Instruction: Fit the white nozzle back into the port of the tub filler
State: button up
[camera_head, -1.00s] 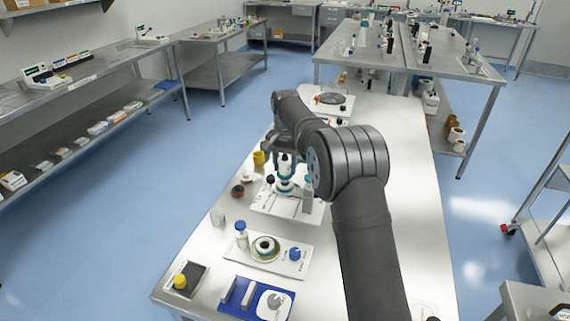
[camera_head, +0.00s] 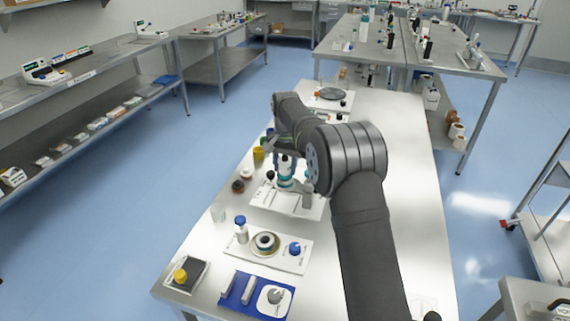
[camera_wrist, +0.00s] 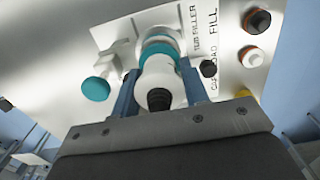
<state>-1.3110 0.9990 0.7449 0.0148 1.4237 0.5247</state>
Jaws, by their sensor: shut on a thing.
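In the wrist view, my gripper (camera_wrist: 160,92) is shut on the white nozzle (camera_wrist: 160,75), with one blue finger on each side of it. The nozzle's black end faces the camera. The tub filler (camera_wrist: 158,22) is a white unit lettered TUB FILLER, beyond the nozzle. A teal ring (camera_wrist: 157,34) shows at the nozzle's far end. The port is hidden behind the nozzle, and I cannot tell whether the nozzle is in it. In the head view, my gripper (camera_head: 286,162) is over the tub filler's white base (camera_head: 262,196), partly hidden by my arm.
A teal knob (camera_wrist: 96,89) and a black knob (camera_wrist: 208,68) flank the nozzle. Dark and orange-red caps (camera_wrist: 257,20) and a yellow cup (camera_head: 259,154) stand beside the unit. A white tray (camera_head: 292,263) with a round dish and a blue mat (camera_head: 238,296) lie nearer. The table's right side is clear.

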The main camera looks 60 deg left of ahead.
jog(key=shift+f, duration=0.65)
dwell(0.3)
jog(key=o, duration=1.4)
jog(key=shift+r, duration=0.1)
jog(key=r, duration=1.7)
jog(key=shift+w+a+r, duration=0.15)
jog(key=shift+w+a, duration=0.05)
jog(key=f, duration=1.7)
jog(key=shift+s+d+f, duration=0.2)
jog(key=shift+r, duration=0.1)
jog(key=shift+r, duration=0.15)
